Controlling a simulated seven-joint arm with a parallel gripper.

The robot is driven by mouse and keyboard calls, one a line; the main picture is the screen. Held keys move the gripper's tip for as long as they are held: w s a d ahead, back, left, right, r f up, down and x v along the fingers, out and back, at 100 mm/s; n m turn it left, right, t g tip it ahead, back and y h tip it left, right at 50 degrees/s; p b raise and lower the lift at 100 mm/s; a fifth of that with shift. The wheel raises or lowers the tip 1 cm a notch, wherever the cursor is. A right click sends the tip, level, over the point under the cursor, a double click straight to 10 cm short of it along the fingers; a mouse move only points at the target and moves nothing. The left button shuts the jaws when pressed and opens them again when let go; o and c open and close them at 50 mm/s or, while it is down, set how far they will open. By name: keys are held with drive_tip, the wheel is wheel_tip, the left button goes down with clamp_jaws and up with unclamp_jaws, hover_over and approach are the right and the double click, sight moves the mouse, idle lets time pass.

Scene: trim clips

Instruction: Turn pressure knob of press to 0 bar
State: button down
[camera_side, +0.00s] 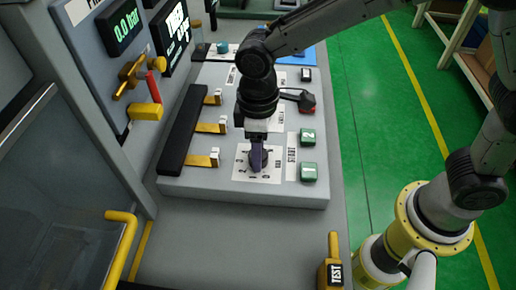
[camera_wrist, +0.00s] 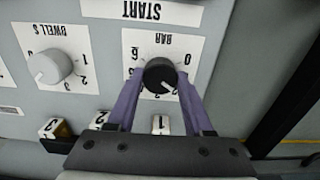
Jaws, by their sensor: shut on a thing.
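The black pressure knob (camera_wrist: 160,75) sits on a white plate (camera_wrist: 133,42) marked BAR, upside down in the wrist view. The plate's 0 is at the knob's upper right. A pale mark shows on the knob's lower right; the number it points to is unclear. My gripper (camera_wrist: 158,82) has its two purple fingers shut on the knob, one on each side. In the side view my gripper (camera_side: 257,160) points down onto the white dial plate (camera_side: 243,172), and hides most of the knob. A green display (camera_side: 125,27) reads 0.0 bar.
A white DWELL S knob (camera_wrist: 49,66) sits to the left in the wrist view. Green buttons (camera_side: 308,172), yellow levers (camera_side: 205,160) and a red-black control (camera_side: 306,103) surround the dial on the grey panel. A yellow TEST handle (camera_side: 333,268) stands at the front.

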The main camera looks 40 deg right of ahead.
drive_tip(key=n, duration=0.6)
drive_tip(key=shift+r+n, duration=0.1)
drive_tip(key=shift+n, duration=0.2)
drive_tip(key=n, duration=0.6)
idle(0.4)
drive_tip(key=shift+c, duration=1.5)
unclamp_jaws()
wheel_tip(320, 180, up, 14)
